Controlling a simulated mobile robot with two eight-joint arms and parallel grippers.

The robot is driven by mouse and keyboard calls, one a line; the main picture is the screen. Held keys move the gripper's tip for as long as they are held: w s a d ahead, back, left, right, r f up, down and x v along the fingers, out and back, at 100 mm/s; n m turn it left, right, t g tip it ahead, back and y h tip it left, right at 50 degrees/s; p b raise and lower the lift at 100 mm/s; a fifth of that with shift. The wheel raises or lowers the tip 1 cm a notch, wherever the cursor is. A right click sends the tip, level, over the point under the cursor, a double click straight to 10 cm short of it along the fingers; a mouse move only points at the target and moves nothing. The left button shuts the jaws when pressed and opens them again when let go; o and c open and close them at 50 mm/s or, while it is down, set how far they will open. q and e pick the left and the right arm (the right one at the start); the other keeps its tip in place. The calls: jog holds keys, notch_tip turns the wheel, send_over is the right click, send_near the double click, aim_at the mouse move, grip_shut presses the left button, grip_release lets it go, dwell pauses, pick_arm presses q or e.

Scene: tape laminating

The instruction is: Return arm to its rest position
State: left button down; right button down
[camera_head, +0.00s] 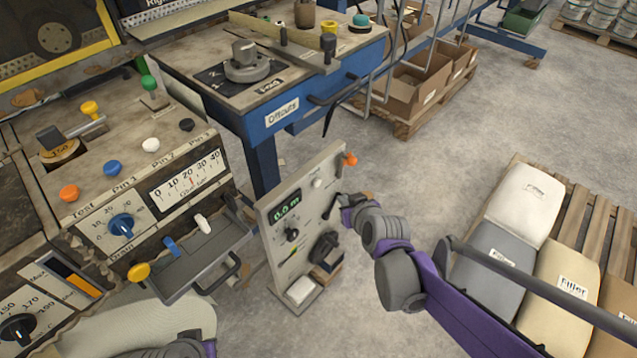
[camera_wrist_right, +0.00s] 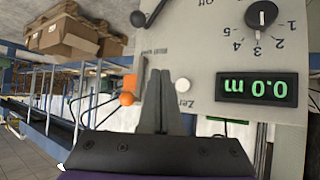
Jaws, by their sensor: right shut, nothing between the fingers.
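My right arm (camera_head: 390,262) reaches in from the lower right, in grey and purple. Its gripper (camera_head: 338,203) is at the right edge of the grey meter panel (camera_head: 275,240). In the right wrist view the gripper (camera_wrist_right: 161,75) is shut with nothing between its fingers. The fingers overlap the panel face beside a round white button (camera_wrist_right: 183,85); I cannot tell whether they touch it. The panel's green display (camera_wrist_right: 256,87) reads 0.0 m. My left gripper is not visible; a grey and purple part of mine shows at the bottom edge of the head view.
An orange knob (camera_head: 350,159) sticks out at the panel's upper right. The machine console (camera_head: 100,190) stands at left and a blue-framed Offcuts table (camera_head: 290,110) behind. A pallet with Filler sacks (camera_head: 525,200) lies at right. The floor between is clear.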

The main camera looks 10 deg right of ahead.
dwell(0.3)
